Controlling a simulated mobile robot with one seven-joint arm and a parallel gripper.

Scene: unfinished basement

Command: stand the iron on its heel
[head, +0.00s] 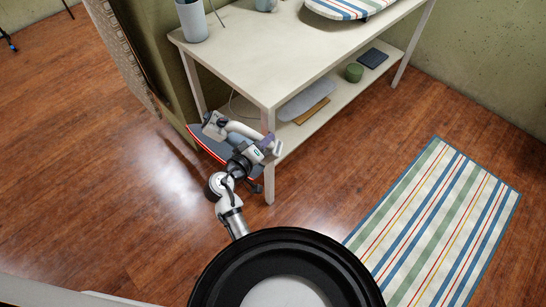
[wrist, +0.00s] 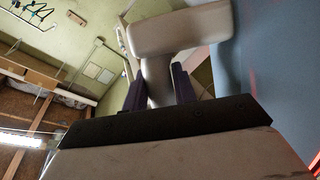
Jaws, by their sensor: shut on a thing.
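A pale cream and grey thing, which I take to be the iron (head: 239,129), is at my gripper (head: 262,142) beside the white table's front left leg. In the wrist view its pale T-shaped part (wrist: 180,34) rises between the two purple fingers of my gripper (wrist: 160,72), which are shut on it. It is held above the floor. I cannot make out its sole or heel. My arm hides part of the area below it.
The white table (head: 235,62) has a lower shelf with a green pot (head: 354,72). A striped ironing board (head: 338,8) and a grey cup (head: 191,20) are on top. A blue-grey board with a red edge (head: 200,141) is below my gripper. A striped rug (head: 440,225) lies right.

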